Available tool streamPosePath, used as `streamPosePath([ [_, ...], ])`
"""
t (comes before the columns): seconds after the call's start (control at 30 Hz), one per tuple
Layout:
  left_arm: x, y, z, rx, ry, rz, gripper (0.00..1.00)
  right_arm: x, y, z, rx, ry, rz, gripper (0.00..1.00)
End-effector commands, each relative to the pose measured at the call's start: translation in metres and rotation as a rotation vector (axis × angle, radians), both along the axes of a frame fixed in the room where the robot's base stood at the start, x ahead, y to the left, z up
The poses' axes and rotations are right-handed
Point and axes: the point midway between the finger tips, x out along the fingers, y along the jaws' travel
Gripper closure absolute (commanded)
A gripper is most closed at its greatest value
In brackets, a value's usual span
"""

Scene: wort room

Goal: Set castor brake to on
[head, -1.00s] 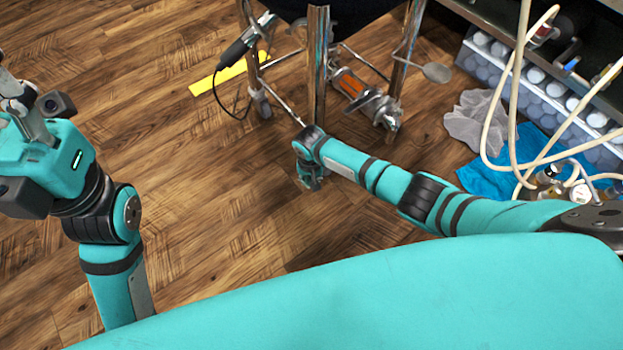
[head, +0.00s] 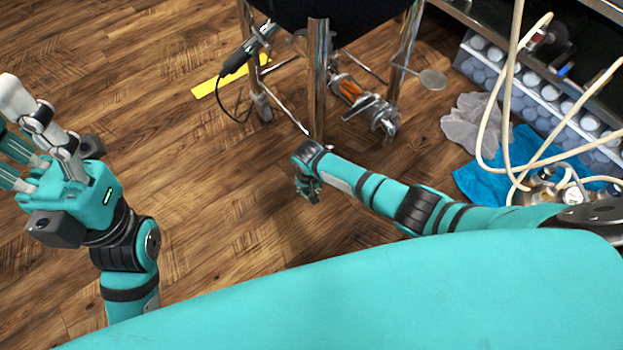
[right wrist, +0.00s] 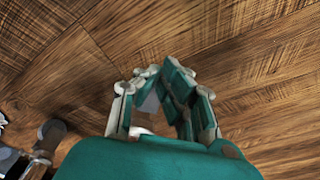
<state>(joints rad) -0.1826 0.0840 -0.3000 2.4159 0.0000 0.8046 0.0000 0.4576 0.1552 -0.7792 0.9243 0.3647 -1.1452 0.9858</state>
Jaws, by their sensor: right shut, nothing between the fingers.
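A dark vessel stands on shiny metal legs at the top of the head view. A castor (head: 263,107) shows under its left leg and another castor (head: 388,124) under its right leg; the brake levers are too small to make out. The foot of the front leg (head: 317,80) is partly hidden by my right arm. My right gripper (head: 308,194) is low over the floor just in front of that leg, shut and empty. In the right wrist view, grey metal parts (right wrist: 42,138) show at the lower left, apart from the fingers. My left gripper (head: 22,140) is raised at the left, fingers spread, empty.
A yellow strip (head: 212,86) and a black device (head: 240,58) with a cable are left of the legs. Grey cloth (head: 468,122), blue cloth (head: 480,178) and pale hoses (head: 508,105) lie at the right by a shelf. The floor at centre left is clear.

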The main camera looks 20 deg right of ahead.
Motion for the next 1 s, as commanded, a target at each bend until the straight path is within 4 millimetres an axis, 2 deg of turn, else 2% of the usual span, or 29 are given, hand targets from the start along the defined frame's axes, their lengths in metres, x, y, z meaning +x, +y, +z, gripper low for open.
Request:
streamPosePath([
  [0.17, 0.000, 0.000, 0.000, 0.000, 0.000, 0.000, 0.60, -0.001, 0.001, 0.020, 0.003, -0.003, 0.001, 1.00],
  [0.4, 0.000, 0.000, 0.000, 0.000, 0.000, 0.000, 0.60, -0.006, 0.003, 0.069, 0.002, -0.004, 0.001, 1.00],
  [0.6, 0.000, 0.000, 0.000, 0.000, 0.000, 0.000, 0.60, -0.009, 0.004, 0.102, 0.001, -0.002, -0.001, 1.00],
  [0.8, 0.000, 0.000, 0.000, 0.000, 0.000, 0.000, 0.60, -0.011, 0.005, 0.116, -0.001, 0.000, -0.001, 1.00],
  [1.0, 0.000, 0.000, 0.000, 0.000, 0.000, 0.000, 0.60, -0.011, 0.005, 0.116, 0.000, 0.001, -0.001, 1.00],
])
